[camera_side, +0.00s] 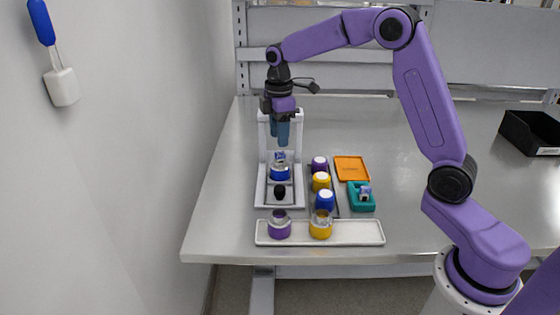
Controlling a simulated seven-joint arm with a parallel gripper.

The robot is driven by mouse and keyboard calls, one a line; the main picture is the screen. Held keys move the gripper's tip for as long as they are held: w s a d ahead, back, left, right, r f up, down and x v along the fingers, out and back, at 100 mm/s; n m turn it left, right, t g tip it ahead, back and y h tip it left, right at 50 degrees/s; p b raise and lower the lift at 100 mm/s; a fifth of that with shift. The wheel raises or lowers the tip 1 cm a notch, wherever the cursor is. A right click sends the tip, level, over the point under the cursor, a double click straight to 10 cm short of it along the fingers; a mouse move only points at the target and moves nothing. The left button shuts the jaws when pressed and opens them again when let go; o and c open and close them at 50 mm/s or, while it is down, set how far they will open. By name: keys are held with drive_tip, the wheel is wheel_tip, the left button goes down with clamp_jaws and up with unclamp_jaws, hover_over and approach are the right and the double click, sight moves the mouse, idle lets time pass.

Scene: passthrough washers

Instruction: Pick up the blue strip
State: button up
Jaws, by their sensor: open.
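My gripper (279,143) points down with blue-grey fingers over the white stand (261,136) and is open. Just below the fingertips, apart from them as far as I can tell, a small blue and pale piece (280,157) stands on top of a clear cup with a blue band (280,173). A second small blue and pale piece (364,192) sits in a teal holder (355,205) at the right. Both pieces are too small to tell which is the blue strip.
Purple (319,163), yellow (321,181) and blue (325,200) white-topped jars stand in a row. An orange tray (351,169) lies behind the teal holder. A white tray (362,233) in front bears purple (279,230) and yellow (320,230) cups.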

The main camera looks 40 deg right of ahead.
sight(280, 152)
drive_tip(key=f, duration=0.5)
drive_tip(key=shift+s, duration=0.2)
clamp_jaws()
